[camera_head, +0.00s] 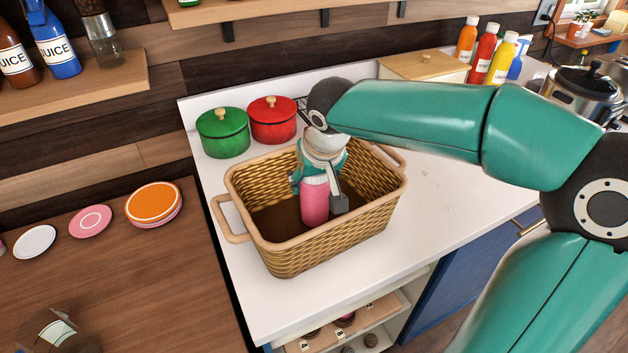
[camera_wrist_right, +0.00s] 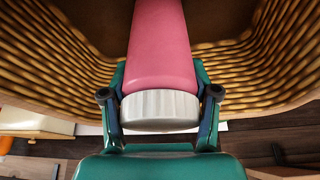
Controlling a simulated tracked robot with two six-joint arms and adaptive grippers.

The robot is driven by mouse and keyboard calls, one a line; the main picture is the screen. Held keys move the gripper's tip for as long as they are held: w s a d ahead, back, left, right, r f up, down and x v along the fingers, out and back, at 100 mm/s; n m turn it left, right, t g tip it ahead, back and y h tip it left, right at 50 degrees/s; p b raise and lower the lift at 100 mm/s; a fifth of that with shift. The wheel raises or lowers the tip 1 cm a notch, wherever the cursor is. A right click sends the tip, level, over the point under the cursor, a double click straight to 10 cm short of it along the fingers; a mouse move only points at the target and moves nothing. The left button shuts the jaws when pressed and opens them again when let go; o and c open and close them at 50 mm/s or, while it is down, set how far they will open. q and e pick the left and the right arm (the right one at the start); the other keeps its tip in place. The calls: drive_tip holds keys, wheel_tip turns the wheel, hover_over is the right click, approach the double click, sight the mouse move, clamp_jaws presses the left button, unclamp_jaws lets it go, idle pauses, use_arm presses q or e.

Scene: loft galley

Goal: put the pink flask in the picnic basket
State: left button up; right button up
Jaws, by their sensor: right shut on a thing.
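The pink flask (camera_head: 314,200) is upright inside the wicker picnic basket (camera_head: 330,245), which stands on the white counter. My right gripper (camera_head: 322,185) reaches down into the basket and is shut on the flask near its top. In the right wrist view the pink flask (camera_wrist_right: 160,50) with its silver cap (camera_wrist_right: 160,108) lies between the two fingers of my right gripper (camera_wrist_right: 160,92). The basket's woven walls (camera_wrist_right: 50,55) surround it there. I cannot tell whether the flask's base touches the basket floor. My left gripper is not in view.
A green pot (camera_head: 223,135) and a red pot (camera_head: 272,122) stand behind the basket. Several bottles (camera_head: 487,55) and a steel cooker (camera_head: 585,90) are at the back right. Plates (camera_head: 153,203) lie on the wooden table at left. The counter right of the basket (camera_head: 450,190) is clear.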

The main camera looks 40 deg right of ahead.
drive_tip(key=shift+f, duration=0.2)
drive_tip(key=o, duration=1.5)
drive_tip(key=shift+c, duration=0.2)
drive_tip(key=shift+r, duration=0.15)
drive_tip(key=v, duration=1.2)
drive_tip(key=shift+s, duration=0.1)
